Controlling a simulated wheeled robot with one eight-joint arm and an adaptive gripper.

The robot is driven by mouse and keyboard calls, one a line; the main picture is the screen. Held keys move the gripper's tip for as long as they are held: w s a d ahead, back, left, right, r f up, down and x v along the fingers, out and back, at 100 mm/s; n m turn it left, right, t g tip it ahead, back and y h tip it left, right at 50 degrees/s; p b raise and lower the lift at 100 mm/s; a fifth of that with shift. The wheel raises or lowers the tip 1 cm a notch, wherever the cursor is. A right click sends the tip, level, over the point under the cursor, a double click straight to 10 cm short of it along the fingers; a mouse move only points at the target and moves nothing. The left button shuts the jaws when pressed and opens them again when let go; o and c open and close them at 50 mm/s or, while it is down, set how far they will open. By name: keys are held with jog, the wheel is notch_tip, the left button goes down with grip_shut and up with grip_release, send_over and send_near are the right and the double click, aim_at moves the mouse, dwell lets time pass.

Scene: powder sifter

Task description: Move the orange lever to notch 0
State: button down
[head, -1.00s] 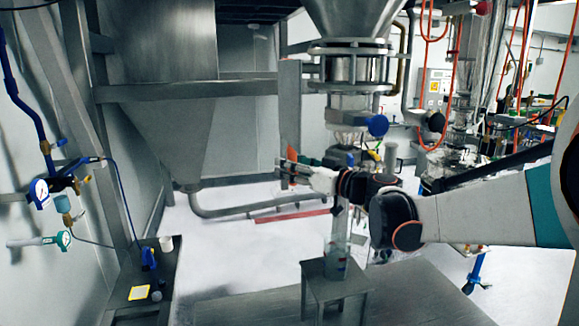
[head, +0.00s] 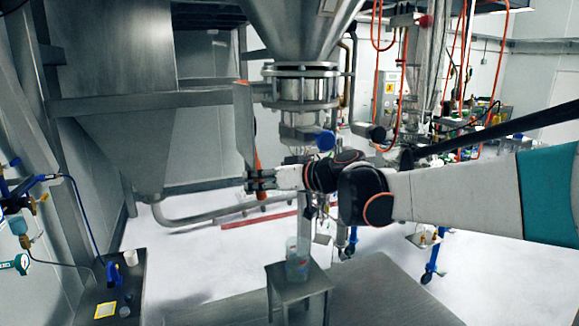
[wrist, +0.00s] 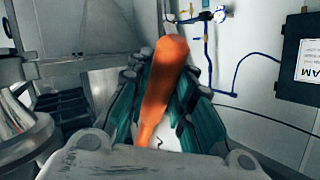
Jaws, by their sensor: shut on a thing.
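The orange lever (head: 259,163) stands near the lower end of an upright grey panel beside the hopper outlet in the head view. My gripper (head: 256,182) is at the lever, and its fingers close around it. In the wrist view the orange lever (wrist: 163,88) runs lengthwise between the two dark green-padded fingers of my gripper (wrist: 157,92), its rounded end pointing up and slightly right. No notch numbers are readable, so I cannot tell which notch the lever is in.
The hopper outlet (head: 300,88) and a blue round knob (head: 325,141) are close to my wrist. Below stands a small grey stand (head: 300,286) with a clear container (head: 297,262). A dark bench (head: 118,285) with small items is at lower left.

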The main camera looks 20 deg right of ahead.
jog(key=shift+s+r, duration=0.25)
jog(key=shift+s, duration=0.25)
jog(key=c, duration=1.6)
grip_release()
jog(key=shift+o, duration=0.9)
jog(key=shift+w+d, duration=0.1)
jog(key=shift+d, duration=0.05)
jog(key=shift+f, duration=0.15)
